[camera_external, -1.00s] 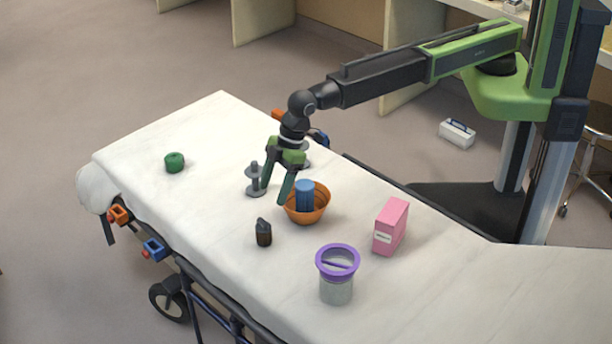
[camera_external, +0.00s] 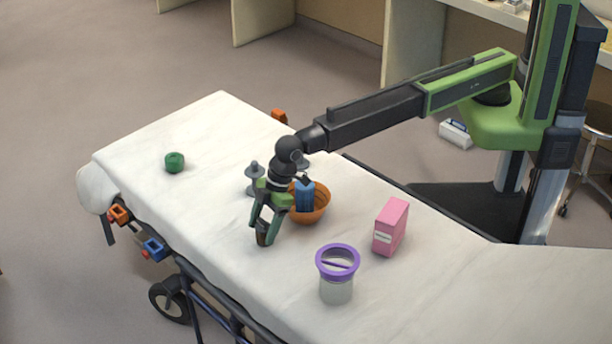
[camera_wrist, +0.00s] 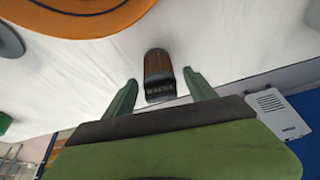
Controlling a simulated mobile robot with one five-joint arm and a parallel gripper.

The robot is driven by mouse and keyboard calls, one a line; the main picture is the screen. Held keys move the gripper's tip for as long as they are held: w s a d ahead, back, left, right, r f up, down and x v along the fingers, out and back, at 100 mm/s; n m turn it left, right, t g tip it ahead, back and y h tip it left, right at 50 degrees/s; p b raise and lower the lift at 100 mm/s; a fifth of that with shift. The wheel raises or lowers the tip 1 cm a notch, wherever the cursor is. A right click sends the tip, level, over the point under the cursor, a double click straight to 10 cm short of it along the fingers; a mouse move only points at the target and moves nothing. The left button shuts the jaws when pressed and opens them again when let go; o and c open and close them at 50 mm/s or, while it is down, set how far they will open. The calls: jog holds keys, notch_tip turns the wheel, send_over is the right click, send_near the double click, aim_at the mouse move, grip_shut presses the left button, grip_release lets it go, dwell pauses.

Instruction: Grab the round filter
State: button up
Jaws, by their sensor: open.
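No thing is plainly marked as the round filter. A small dark cylinder with a brown ribbed body stands on the stretcher sheet; in the wrist view this dark cylinder (camera_wrist: 158,72) shows between the fingertips, with a small label at its near end. My gripper (camera_external: 265,238) is open, pointing down, with its fingers on either side of the cylinder and partly hiding it in the outside view. Whether either finger touches it I cannot tell. A small round green thing (camera_external: 174,162) sits alone at the far left of the sheet.
An orange bowl (camera_external: 322,212) with a blue item (camera_external: 305,194) is right beside my gripper. A grey spindle-like piece (camera_external: 255,177) stands behind it. A purple-rimmed jar (camera_external: 337,288) and a pink box (camera_external: 390,227) are to the right. The sheet's left part is mostly clear.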

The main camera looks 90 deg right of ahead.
aim_at(257, 227)
jog(key=shift+r, duration=0.15)
jog(key=c, duration=1.4)
jog(key=r+p, duration=0.5)
jog(key=shift+d+r, duration=0.15)
jog(key=shift+d, duration=0.2)
jog(key=d+r+p, duration=0.2)
jog(key=d, duration=0.1)
jog(key=d+r+p, duration=0.1)
jog(key=d+p, duration=0.1)
jog(key=d, duration=0.2)
jog(key=d+r+p, duration=0.2)
jog(key=d, duration=0.2)
jog(key=shift+w+r, duration=0.2)
jog(key=shift+r, duration=0.15)
